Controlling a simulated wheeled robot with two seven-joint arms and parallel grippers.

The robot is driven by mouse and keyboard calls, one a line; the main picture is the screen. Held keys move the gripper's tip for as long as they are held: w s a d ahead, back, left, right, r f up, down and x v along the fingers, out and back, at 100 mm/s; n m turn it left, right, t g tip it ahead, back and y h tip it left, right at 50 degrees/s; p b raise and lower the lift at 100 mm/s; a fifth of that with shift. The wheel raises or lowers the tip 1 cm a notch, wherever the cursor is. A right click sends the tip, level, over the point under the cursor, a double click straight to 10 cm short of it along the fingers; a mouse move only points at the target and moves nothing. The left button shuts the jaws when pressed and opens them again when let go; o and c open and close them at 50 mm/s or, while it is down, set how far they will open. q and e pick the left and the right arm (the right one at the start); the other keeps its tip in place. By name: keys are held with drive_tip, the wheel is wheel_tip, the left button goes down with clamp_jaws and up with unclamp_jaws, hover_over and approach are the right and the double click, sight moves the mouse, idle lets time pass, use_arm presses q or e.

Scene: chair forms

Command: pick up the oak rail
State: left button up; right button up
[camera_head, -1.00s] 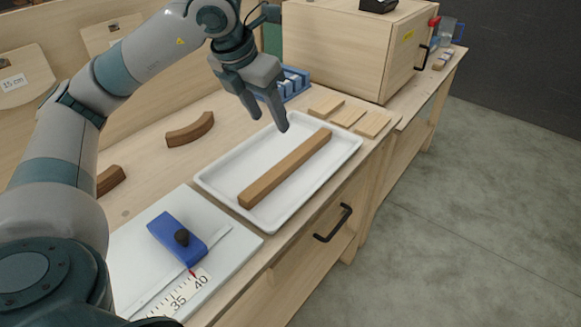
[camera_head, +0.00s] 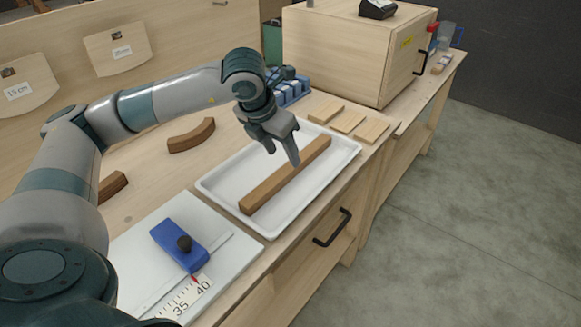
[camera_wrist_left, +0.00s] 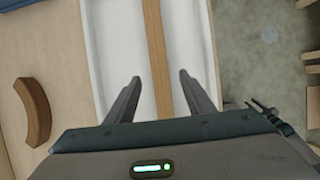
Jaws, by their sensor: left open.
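The oak rail (camera_head: 283,178) is a long straight wooden bar lying lengthwise in the white tray (camera_head: 213,193). My left gripper (camera_head: 283,158) is open just above the far half of the rail. In the left wrist view the rail (camera_wrist_left: 157,50) runs between the two open fingers of the left gripper (camera_wrist_left: 158,78), with a gap on each side. The fingers appear not to touch it. The near half of the rail is uncovered; a finger hides a small part of its far half in the head view. My right gripper is not in view.
A curved brown piece (camera_head: 191,136) lies left of the tray. A white measuring board with a blue slider (camera_head: 178,243) is nearer. Light wood blanks (camera_head: 348,121) and a wooden cabinet (camera_head: 345,55) stand beyond the tray. Open floor lies right of the bench.

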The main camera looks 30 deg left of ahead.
sight(290, 166)
use_arm(q)
drive_tip(key=shift+w+f, duration=0.3)
drive_tip(key=shift+f, duration=0.35)
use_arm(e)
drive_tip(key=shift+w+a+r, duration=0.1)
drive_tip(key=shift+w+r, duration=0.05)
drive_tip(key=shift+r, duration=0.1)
use_arm(q)
drive_tip(key=shift+w+f+p, duration=0.15)
drive_tip(key=shift+f+p, duration=0.1)
drive_tip(key=shift+p, duration=0.05)
drive_tip(key=p+x, duration=0.1)
drive_tip(key=x, duration=0.2)
drive_tip(key=shift+w+f, duration=0.2)
drive_tip(key=shift+f, duration=0.1)
drive_tip(key=shift+w+f, duration=0.15)
drive_tip(key=shift+f, duration=0.25)
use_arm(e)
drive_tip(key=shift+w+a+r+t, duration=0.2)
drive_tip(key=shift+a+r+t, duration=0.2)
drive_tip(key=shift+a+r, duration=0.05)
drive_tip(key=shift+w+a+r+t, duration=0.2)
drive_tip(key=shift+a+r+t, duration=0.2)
use_arm(q)
clamp_jaws()
